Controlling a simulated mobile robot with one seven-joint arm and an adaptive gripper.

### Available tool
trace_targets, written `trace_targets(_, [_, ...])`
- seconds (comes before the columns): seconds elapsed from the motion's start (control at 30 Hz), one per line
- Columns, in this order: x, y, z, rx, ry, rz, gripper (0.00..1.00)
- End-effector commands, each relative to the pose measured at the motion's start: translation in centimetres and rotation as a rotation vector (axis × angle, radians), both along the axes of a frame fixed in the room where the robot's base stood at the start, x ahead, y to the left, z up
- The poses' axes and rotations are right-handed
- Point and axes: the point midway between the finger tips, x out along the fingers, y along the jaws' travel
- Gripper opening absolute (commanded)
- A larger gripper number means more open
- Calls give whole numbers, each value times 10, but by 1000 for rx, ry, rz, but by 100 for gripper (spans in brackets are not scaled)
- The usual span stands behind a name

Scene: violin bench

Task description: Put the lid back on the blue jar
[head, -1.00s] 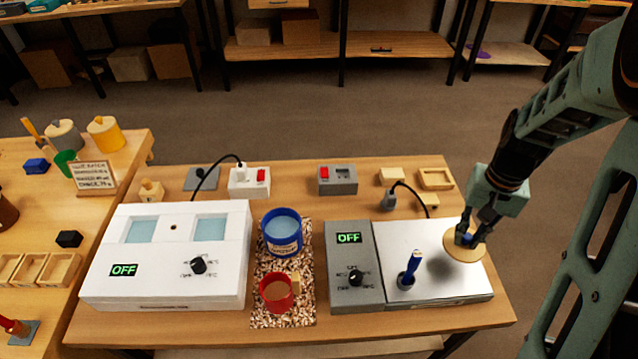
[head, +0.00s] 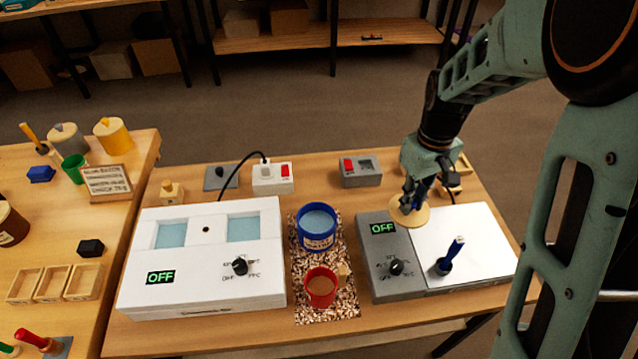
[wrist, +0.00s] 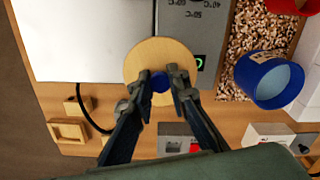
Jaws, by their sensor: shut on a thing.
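The blue jar (head: 317,229) stands open on the speckled mat, with pale blue contents showing. It also shows at the right of the wrist view (wrist: 268,80). My gripper (head: 416,200) is shut on the blue knob of a round tan lid (head: 409,213). In the wrist view, the fingertips (wrist: 160,84) pinch the knob at the lid's middle (wrist: 141,55). The lid is held over the grey control box with the OFF display, to the right of the jar and apart from it.
A red mug (head: 320,288) stands in front of the jar on the speckled mat (head: 345,306). A white two-window box (head: 200,275) is left of the mat. The grey control box (head: 399,284) and a white plate with a blue-handled tool (head: 450,256) are right. Switch boxes (head: 360,172) stand behind.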

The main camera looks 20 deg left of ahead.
Motion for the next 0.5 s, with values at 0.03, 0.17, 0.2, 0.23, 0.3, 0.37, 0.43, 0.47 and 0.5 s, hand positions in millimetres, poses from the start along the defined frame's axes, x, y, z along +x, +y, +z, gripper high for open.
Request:
trace_targets(0.03, [-4,30,7,2,-2,161,0])
trace_targets(0.17, [-22,94,20,1,-3,568,0])
trace_targets(0.2, [-29,112,24,1,-1,682,0])
trace_targets(0.23, [-34,124,27,1,-1,762,0])
trace_targets(0.3, [-46,148,32,1,-3,928,0])
trace_targets(0.37, [-55,165,36,1,-3,1044,0])
trace_targets(0.43, [-63,179,39,1,-4,1146,0])
trace_targets(0.47, [-66,183,40,0,-3,1179,0])
trace_targets(0.5, [-69,188,41,0,-3,1215,0])
